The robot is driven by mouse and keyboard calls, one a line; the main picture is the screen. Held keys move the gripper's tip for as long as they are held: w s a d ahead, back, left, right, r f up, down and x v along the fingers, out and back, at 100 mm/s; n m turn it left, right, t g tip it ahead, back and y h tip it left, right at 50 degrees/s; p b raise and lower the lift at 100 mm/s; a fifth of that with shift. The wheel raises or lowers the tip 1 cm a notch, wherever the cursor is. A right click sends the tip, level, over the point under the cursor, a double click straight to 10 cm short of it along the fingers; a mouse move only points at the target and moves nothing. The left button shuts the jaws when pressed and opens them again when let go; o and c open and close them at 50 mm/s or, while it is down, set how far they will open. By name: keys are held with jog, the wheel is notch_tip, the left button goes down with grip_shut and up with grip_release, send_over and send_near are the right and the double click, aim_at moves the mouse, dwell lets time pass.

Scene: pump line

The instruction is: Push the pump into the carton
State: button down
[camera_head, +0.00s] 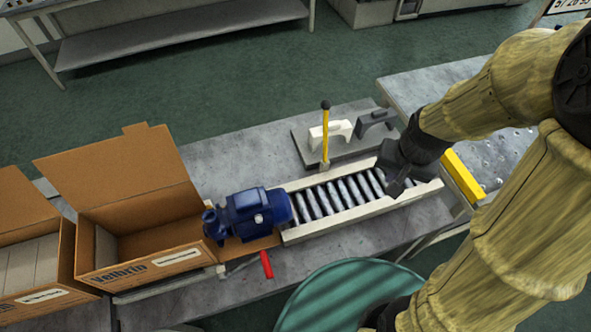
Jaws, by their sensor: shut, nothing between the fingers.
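The blue pump (250,212) lies at the left end of a short roller track (340,199). Its left end reaches the open right side of the brown carton (150,262), over a lowered flap. The carton's back flap stands up, and its inside looks empty apart from a pale piece at the left wall. My gripper (398,183) is dark, points down over the right part of the rollers and is shut with nothing in it. It is well to the right of the pump, apart from it. The fingertips are small and partly hidden by the gripper body.
A yellow upright lever (325,135) stands at the track's back edge, by a board with a white and a grey handled block (376,122). A red handle (266,264) sticks out in front. Another carton (30,262) stands at left. A green round surface (345,295) is in front.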

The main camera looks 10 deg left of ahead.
jog(key=w+a+f+m+g+p, duration=0.1)
jog(key=a+f+m+p, duration=0.1)
jog(key=a, duration=0.5)
jog(key=w+a+f+m+g+y+p, duration=0.1)
jog(key=w+a+f+m+p, duration=0.1)
jog(key=a+f+m, duration=0.3)
jog(key=w+a+f+m+g+y+p, duration=0.1)
jog(key=a+f+m+g+p, duration=0.1)
jog(key=a+f, duration=0.4)
jog(key=a+m+p, duration=0.1)
jog(key=a+p, duration=0.1)
jog(key=a, duration=0.3)
jog(key=shift+w+f, duration=0.2)
jog(key=shift+f, duration=0.15)
notch_tip(320, 180, down, 18)
jog(key=b, duration=1.2)
jog(key=shift+b, duration=0.4)
jog(key=shift+s+a, duration=0.3)
jog(key=shift+a, duration=0.1)
jog(key=shift+s+a+y, duration=0.15)
jog(key=shift+s+a, duration=0.3)
jog(key=shift+a, duration=0.25)
jog(key=shift+s+a+y, duration=0.15)
jog(key=shift+s+a, duration=0.3)
jog(key=shift+a, duration=0.25)
